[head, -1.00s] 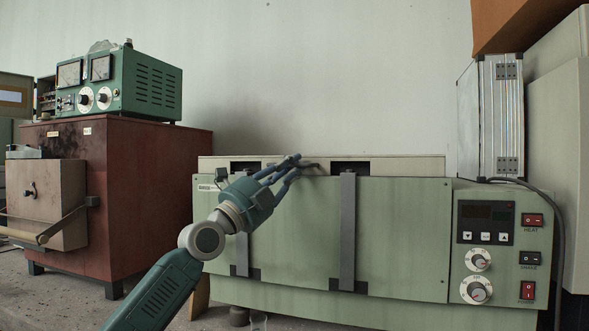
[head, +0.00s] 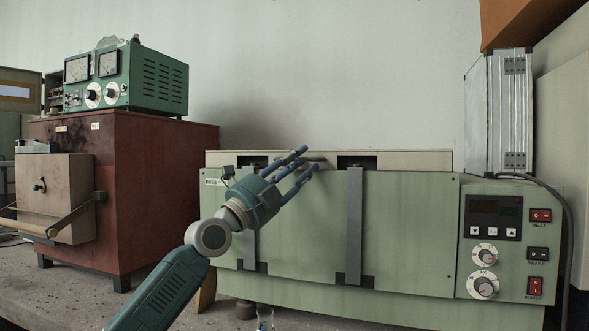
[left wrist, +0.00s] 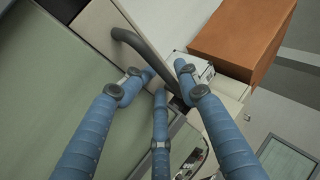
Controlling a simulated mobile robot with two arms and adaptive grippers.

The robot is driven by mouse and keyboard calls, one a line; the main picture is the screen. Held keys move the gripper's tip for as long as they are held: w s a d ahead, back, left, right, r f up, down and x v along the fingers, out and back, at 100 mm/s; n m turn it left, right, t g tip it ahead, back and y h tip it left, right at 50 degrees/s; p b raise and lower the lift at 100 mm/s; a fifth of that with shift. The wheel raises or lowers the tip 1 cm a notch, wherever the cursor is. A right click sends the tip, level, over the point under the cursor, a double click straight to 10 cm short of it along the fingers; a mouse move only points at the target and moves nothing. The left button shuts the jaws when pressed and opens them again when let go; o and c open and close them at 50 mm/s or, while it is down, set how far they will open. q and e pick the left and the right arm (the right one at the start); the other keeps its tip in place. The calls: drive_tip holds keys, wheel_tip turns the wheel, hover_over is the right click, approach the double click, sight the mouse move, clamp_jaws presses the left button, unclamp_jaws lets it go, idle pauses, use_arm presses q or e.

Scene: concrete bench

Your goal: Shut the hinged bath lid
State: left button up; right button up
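The pale green bath (head: 400,225) stands on the bench with a broad flat front panel crossed by two grey straps. A cream strip (head: 420,159) with dark slots runs along its top back edge; I cannot tell surely which panel is the lid. A dark bent handle bar (left wrist: 140,47) shows in the left wrist view, and its end (head: 316,159) shows in the head view near the top edge. My left gripper (head: 308,160) has its blue fingers spread around the bar's end, with no firm grip visible. It also shows in the left wrist view (left wrist: 163,88). My right gripper is out of view.
A control panel (head: 507,240) with knobs and red switches is at the bath's right end. A silver case (head: 498,115) stands behind it. A dark red cabinet (head: 160,180) bearing a green meter box (head: 150,80) stands left. The wall above the bath is clear.

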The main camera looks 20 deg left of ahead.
use_arm(q)
drive_tip(key=v, duration=1.2)
